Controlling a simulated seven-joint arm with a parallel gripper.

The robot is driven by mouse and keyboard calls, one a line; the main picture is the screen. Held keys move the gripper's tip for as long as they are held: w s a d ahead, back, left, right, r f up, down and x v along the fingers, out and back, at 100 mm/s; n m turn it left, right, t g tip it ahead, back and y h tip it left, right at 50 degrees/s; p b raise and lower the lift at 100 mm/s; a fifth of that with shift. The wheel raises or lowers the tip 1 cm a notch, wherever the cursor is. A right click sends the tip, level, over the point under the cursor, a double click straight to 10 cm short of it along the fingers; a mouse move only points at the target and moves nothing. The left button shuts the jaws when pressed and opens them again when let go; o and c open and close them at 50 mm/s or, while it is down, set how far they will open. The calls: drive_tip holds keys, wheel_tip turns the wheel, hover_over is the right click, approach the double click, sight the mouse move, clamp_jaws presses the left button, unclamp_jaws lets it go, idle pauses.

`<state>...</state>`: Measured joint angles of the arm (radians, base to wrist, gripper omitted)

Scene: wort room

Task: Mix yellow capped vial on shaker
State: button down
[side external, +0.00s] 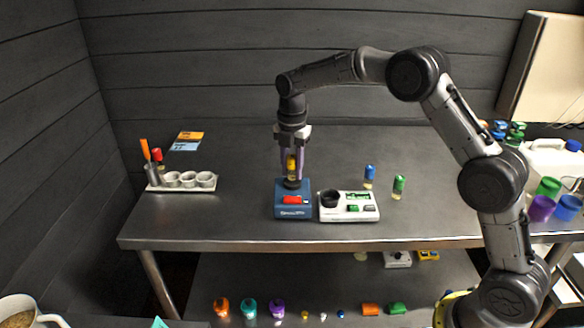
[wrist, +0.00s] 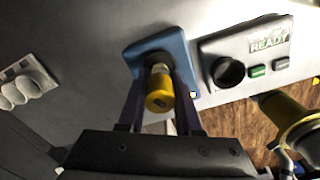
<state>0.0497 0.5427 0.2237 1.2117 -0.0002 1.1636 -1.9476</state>
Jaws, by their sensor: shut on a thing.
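The yellow capped vial (side external: 291,163) is upright between the fingers of my gripper (side external: 291,172), which is shut on it. In the wrist view the vial (wrist: 160,90) shows its yellow cap toward the camera, between both fingers (wrist: 158,75). The shaker, a blue box (side external: 293,211) with a red front panel, stands on the table directly below. Its dark round cup (side external: 292,184) is right under the vial. I cannot tell whether the vial's bottom rests in the cup or is just above it. The shaker (wrist: 135,52) is partly hidden by the vial and fingers in the wrist view.
A white device (side external: 348,207) with a black well and a READY display stands just right of the shaker. A blue capped vial (side external: 369,176) and a green capped vial (side external: 398,187) stand behind it. A rack with white cups (side external: 188,181) is at the left. The front table is clear.

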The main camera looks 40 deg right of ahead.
sight(292, 157)
drive_tip(key=shift+f, duration=0.55)
idle(2.2)
idle(1.7)
drive_tip(key=shift+r, duration=3.15)
